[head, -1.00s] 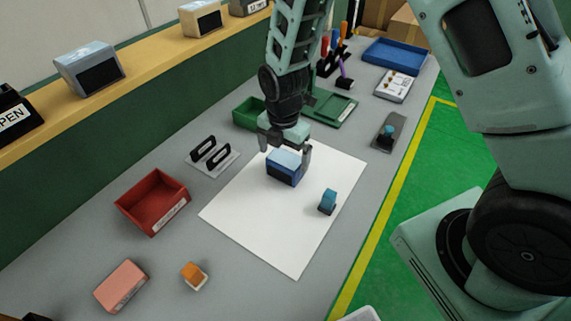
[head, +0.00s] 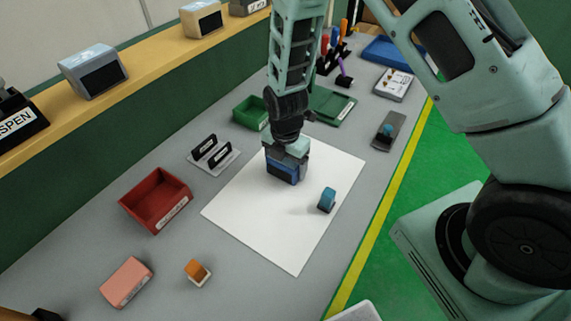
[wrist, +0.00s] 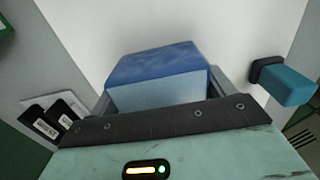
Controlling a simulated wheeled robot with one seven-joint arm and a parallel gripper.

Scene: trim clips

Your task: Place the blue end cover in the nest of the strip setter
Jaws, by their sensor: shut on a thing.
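The blue end cover (head: 283,173) is a blue block with a dark front face, on the white sheet. My gripper (head: 288,160) is above it with its fingers down on its two sides, shut on it. In the wrist view the cover (wrist: 160,77) sits between the fingers, its blue top and a paler face showing. I cannot tell whether it still touches the sheet. No part is plainly marked as the strip setter; a grey plate with two black upright pieces (head: 211,150) stands left of the sheet, and a grey plate with a blue knob (head: 388,131) at the right.
A small teal block (head: 327,198) stands on the white sheet (head: 285,240), right of my gripper. A red bin (head: 157,200), a green bin (head: 250,113), a pink block (head: 127,282) and an orange block (head: 197,272) are around. A green tray (head: 330,105) lies behind.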

